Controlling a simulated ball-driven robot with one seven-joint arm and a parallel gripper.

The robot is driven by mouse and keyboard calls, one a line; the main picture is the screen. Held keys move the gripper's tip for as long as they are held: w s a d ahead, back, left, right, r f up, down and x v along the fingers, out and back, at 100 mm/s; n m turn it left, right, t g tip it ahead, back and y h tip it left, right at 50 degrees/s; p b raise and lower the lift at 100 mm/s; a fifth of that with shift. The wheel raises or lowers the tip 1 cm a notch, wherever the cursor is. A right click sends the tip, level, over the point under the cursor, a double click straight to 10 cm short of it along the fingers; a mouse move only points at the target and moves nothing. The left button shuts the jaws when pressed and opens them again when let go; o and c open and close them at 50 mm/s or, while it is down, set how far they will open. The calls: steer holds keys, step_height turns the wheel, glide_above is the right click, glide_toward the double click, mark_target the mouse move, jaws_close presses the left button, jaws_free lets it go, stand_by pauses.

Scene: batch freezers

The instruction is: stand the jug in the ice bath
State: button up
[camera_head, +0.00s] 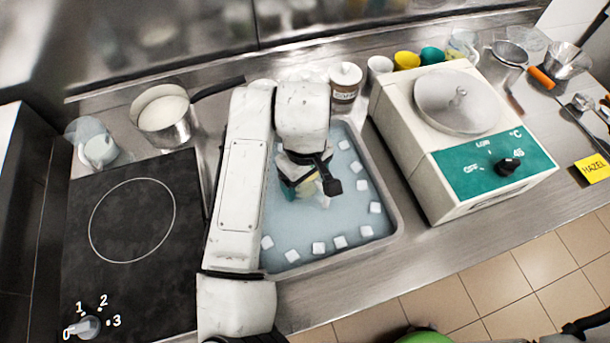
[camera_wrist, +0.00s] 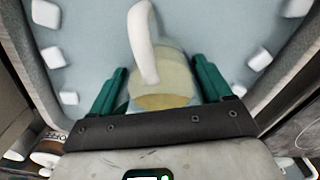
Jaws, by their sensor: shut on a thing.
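The ice bath (camera_head: 335,215) is a metal basin of pale blue water with several white ice cubes floating near its edges. My gripper (camera_head: 308,186) is over the middle of the bath, its green fingers on both sides of a jug. The jug (camera_wrist: 163,97) is clear with pale yellow contents and a pale handle (camera_wrist: 142,40) towards the top of the wrist view. In the head view, my arm and gripper hide most of the jug. I cannot tell whether its base touches the bath floor.
A black hob (camera_head: 133,240) lies left of the bath, with a saucepan (camera_head: 166,115) and another clear jug (camera_head: 92,142) behind it. A white batch freezer (camera_head: 460,140) stands close on the right. A lidded jar (camera_head: 345,82) and cups stand behind the bath.

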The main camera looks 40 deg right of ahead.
steer(key=shift+f, duration=0.15)
steer(key=o, duration=1.2)
step_height(320, 180, up, 12)
steer(key=shift+r, duration=0.2)
steer(key=shift+f, duration=0.1)
